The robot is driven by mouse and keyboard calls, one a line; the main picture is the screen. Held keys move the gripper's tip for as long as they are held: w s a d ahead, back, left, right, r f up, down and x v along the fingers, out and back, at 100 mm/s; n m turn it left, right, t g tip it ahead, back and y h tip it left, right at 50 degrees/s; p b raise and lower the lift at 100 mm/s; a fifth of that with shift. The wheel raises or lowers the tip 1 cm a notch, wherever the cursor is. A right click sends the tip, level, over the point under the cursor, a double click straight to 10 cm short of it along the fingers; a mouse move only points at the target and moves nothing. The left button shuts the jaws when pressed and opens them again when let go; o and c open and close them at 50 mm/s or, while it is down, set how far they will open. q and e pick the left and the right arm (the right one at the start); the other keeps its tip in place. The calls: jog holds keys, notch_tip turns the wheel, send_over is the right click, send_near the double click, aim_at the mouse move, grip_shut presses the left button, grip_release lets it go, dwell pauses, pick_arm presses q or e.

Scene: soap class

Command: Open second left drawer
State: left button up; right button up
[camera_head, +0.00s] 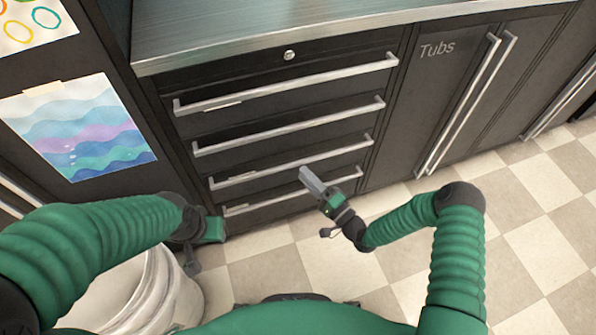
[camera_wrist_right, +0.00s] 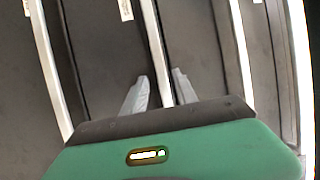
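A dark cabinet with a stack of several drawers with long silver handles stands ahead in the head view. The second drawer from the top (camera_head: 270,112) is closed, with its handle (camera_head: 290,127) clear in the head view. My right gripper (camera_head: 308,178) is in front of the stack, its tip close to the third handle (camera_head: 265,172) in the head view. In the right wrist view its two fingers (camera_wrist_right: 158,92) are apart, with a handle bar (camera_wrist_right: 153,40) running between them; contact is unclear. My left gripper (camera_head: 208,231) hangs low at the left; its fingers are not clear.
A metal countertop (camera_head: 260,25) lies above the drawers. A cupboard door labelled "Tubs" (camera_head: 432,95) is to the right. A white bin (camera_head: 150,285) stands at lower left, partly behind my left arm. Checkered floor (camera_head: 530,205) is clear at right.

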jog(key=x, duration=0.4)
jog(key=shift+a+b, duration=0.25)
jog(key=shift+b, duration=0.05)
jog(key=shift+s+d, duration=0.1)
jog(key=shift+d, duration=0.1)
jog(key=c, duration=0.7)
grip_shut()
jog(key=shift+s+a, duration=0.1)
